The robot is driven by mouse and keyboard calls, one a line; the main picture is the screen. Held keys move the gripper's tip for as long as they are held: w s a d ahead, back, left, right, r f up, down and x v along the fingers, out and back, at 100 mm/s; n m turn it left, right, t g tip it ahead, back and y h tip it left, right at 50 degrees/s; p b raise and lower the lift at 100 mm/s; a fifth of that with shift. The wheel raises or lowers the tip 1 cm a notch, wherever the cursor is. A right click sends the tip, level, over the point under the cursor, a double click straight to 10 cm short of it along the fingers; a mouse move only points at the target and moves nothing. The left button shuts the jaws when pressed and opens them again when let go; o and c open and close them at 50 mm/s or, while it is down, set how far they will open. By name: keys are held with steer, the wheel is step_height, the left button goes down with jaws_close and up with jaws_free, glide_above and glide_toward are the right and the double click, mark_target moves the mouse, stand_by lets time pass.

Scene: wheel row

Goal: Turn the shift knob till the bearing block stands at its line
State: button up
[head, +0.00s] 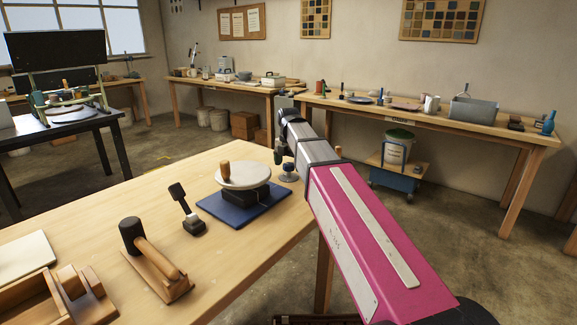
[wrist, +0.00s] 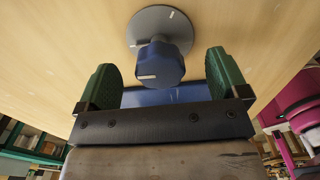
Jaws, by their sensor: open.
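The shift knob appears to be the dark blue round knob (wrist: 162,64) in the wrist view. It has a white mark and stands on a grey disc (wrist: 160,25) with a white tick. In the head view the knob (head: 288,171) is small, at the right edge of the table. My gripper (wrist: 166,78) is open, with one green finger on each side of the knob and visible gaps. In the head view my gripper (head: 280,153) is just above the knob, partly hidden by my arm. I cannot clearly identify the bearing block or its line.
Left of the knob, a white wheel (head: 243,176) with a wooden handle stands on a blue mat (head: 214,209). A black lever (head: 182,200) and a mallet (head: 140,241) on a wooden stand are further left. Bare tabletop (head: 145,190) lies behind them.

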mark_target(289, 164)
steer(key=shift+r, duration=0.15)
steer(key=shift+r, duration=3.35)
